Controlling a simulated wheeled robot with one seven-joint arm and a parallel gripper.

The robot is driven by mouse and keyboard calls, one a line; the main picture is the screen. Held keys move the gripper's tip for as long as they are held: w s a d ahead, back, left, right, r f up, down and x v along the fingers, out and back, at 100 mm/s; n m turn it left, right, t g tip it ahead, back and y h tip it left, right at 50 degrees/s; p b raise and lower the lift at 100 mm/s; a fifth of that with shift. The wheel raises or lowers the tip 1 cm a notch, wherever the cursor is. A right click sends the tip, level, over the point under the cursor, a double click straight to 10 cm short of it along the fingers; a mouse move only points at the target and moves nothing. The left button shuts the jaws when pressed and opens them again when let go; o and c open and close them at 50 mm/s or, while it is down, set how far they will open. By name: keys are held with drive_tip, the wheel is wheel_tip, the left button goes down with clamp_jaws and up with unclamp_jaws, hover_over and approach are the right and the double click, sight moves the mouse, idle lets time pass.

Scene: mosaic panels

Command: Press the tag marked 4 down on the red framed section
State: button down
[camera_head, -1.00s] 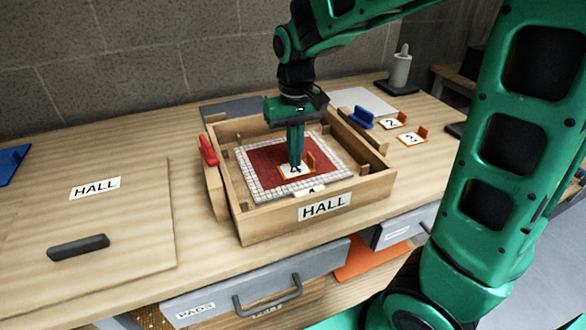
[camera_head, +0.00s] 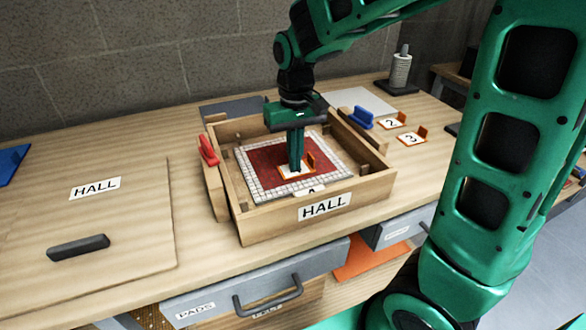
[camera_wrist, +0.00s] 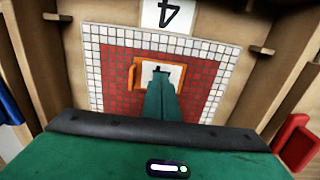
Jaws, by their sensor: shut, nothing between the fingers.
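The tag marked 4 (camera_head: 285,174) is a white plate with an orange edge and an upright orange grip. It lies on the red tiled section (camera_head: 262,164), toward its front side, inside the wooden frame (camera_head: 262,226) labelled HALL. White tiles border the red. My gripper (camera_head: 296,171) is shut and empty, pointing down with its fingertips over the tag's white face. In the wrist view the tips (camera_wrist: 161,75) overlap the tag (camera_wrist: 174,72), beside its orange grip (camera_wrist: 132,75). They hide most of its numeral. They appear to touch it, but exact contact is hard to tell.
Tags 2 (camera_head: 391,122) and 3 (camera_head: 411,138) lie right of the frame, near a blue-handled tool (camera_head: 360,118). A red handle (camera_head: 208,150) stands at the frame's left wall.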

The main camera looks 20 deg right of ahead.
wheel_tip(320, 180, up, 8)
idle(1.2)
idle(0.4)
